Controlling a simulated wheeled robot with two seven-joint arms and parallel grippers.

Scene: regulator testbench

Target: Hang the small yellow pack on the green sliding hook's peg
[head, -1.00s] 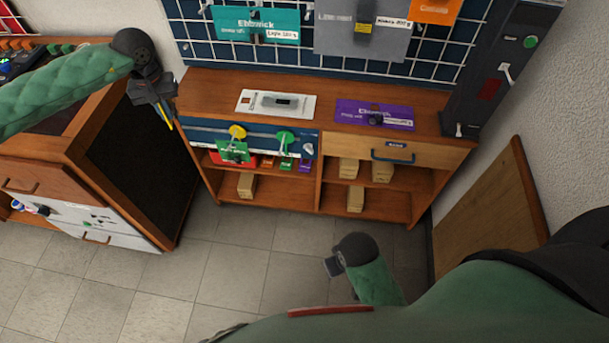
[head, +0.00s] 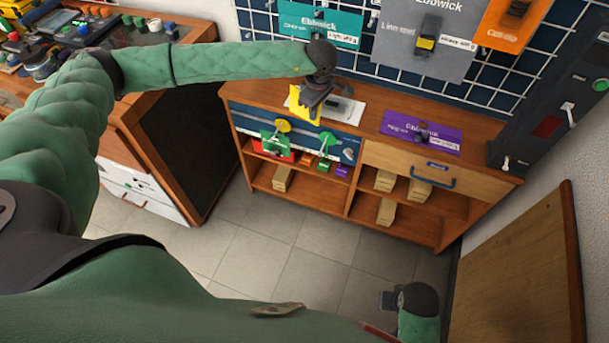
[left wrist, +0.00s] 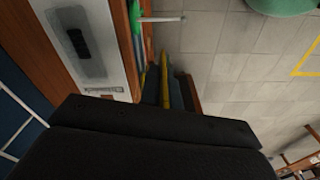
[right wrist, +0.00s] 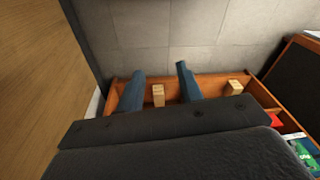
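The small yellow pack (head: 296,106) is in my left gripper (head: 309,110), held above the front of the wooden bench. In the left wrist view the pack shows edge-on as a thin yellow strip (left wrist: 165,80) between the closed fingers. The green sliding hook (head: 327,139) is on the blue rail at the bench front, below and right of the pack, apart from it. Its green part (left wrist: 136,16) and pale peg (left wrist: 163,19) also show in the left wrist view. My right gripper (head: 386,300) is low over the floor; its fingers (right wrist: 160,85) are apart and empty.
A yellow hook (head: 283,126) with a green pack (head: 274,143) sits left of the green hook. A white card (head: 346,110) and a purple card (head: 420,132) lie on the benchtop. Wooden blocks stand on the shelves. A gridded panel with hanging packs rises behind.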

